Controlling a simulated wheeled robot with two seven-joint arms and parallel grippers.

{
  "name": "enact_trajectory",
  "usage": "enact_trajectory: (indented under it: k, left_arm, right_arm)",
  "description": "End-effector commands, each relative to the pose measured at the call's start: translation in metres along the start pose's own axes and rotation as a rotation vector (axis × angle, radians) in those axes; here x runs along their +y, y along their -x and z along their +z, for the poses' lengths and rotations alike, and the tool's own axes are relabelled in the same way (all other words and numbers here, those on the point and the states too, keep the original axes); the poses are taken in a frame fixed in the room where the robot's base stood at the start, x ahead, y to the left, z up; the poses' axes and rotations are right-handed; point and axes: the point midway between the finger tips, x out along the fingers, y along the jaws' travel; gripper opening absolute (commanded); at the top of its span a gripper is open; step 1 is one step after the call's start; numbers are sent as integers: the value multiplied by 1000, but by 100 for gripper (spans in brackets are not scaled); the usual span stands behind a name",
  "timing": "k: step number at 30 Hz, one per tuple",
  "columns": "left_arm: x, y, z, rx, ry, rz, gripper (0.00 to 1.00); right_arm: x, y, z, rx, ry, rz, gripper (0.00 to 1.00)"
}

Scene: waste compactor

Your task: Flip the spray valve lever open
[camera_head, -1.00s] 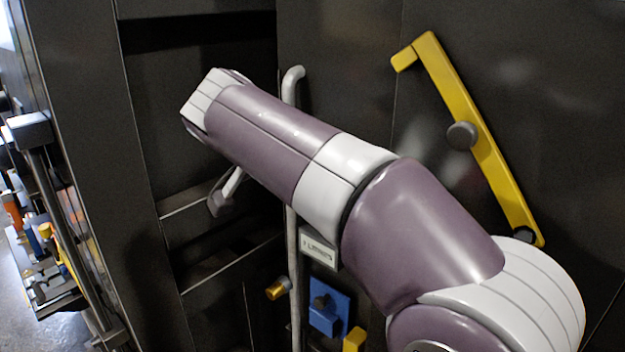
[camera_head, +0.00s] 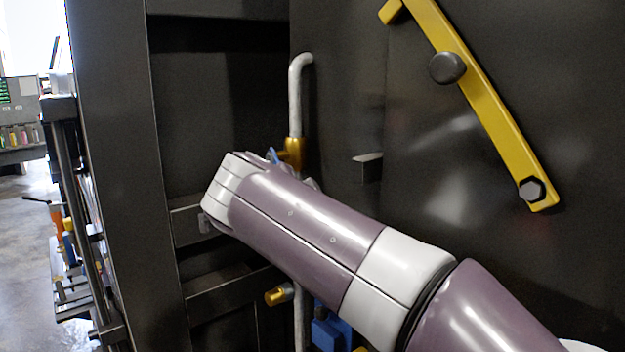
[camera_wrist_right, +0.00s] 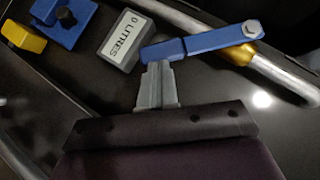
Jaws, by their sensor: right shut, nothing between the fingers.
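The spray valve has a brass body (camera_head: 293,152) on a white pipe (camera_head: 295,85) in the head view. Only a bit of its blue lever (camera_head: 272,156) shows there, behind my right forearm. In the right wrist view the blue lever (camera_wrist_right: 200,46) slants away from the pipe (camera_wrist_right: 285,78), with a bolt at its pivot end above the brass body (camera_wrist_right: 245,55). My right gripper (camera_wrist_right: 156,68) is shut and empty. Its tips are at the lever's free end; I cannot tell whether they touch. My forearm hides this gripper in the head view. My left gripper is not in view.
A grey "0 LITRES" box (camera_wrist_right: 122,40) sits close to the lever's free end. A blue block (camera_wrist_right: 66,20) and a yellow piece (camera_wrist_right: 22,37) lie beyond it. A yellow bar (camera_head: 490,105) crosses the dark panel at right. A lower brass fitting (camera_head: 279,294) sits beside the pipe.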

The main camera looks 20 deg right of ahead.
Motion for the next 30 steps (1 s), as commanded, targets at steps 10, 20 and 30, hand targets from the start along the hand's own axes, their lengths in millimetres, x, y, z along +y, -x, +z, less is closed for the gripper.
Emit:
enact_trajectory:
  k: [10,20,30]
  left_arm:
    - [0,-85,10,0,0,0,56]
    - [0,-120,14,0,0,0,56]
    - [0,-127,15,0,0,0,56]
  right_arm:
    - [16,-34,32,0,-227,-229,0]
    - [8,-52,50,0,-406,-407,0]
    - [1,-61,59,0,-435,-434,0]
